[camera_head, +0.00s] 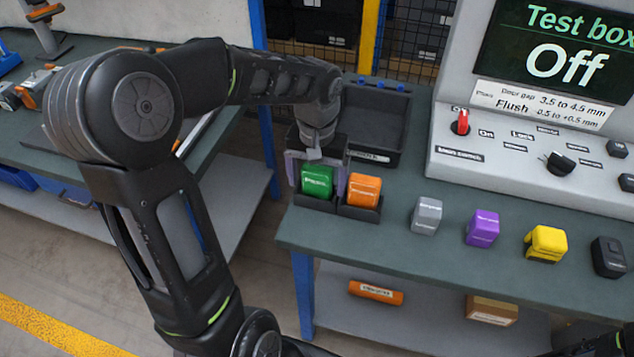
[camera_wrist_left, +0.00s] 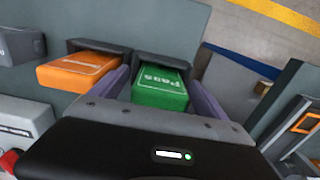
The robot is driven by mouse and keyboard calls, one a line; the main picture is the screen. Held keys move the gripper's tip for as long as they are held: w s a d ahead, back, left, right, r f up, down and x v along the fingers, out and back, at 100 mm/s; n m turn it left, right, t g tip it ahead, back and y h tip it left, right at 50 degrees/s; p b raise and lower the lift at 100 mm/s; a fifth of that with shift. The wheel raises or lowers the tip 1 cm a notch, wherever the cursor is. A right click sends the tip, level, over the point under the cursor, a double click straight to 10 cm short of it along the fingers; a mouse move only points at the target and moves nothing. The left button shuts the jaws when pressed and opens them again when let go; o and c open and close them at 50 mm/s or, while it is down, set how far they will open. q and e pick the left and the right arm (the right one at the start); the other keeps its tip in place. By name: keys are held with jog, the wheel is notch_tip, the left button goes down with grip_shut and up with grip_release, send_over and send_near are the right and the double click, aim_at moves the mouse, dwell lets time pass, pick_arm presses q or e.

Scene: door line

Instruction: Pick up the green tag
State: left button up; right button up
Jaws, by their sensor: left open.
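The green tag (camera_head: 317,181), labelled "Pass", sits in a small dark holder at the front left corner of the bench. It also shows in the left wrist view (camera_wrist_left: 160,88). My left gripper (camera_head: 316,180) is at the tag, with one purple-grey finger on each side of it. In the left wrist view the fingers (camera_wrist_left: 161,88) are spread and the tag lies between them; whether they touch it I cannot tell. An arm part at the bottom right edge of the head view may be my right arm; its gripper is not visible.
An orange tag (camera_head: 363,190) sits in a holder close beside the green one. Grey (camera_head: 426,215), purple (camera_head: 482,228) and yellow (camera_head: 545,242) blocks stand along the bench (camera_head: 400,240). A black tray (camera_head: 375,125) lies behind the tags. The test box (camera_head: 540,165) stands at the right.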

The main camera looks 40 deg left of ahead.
pick_arm(q)
jog(key=shift+c, duration=0.3)
jog(key=c, duration=1.5)
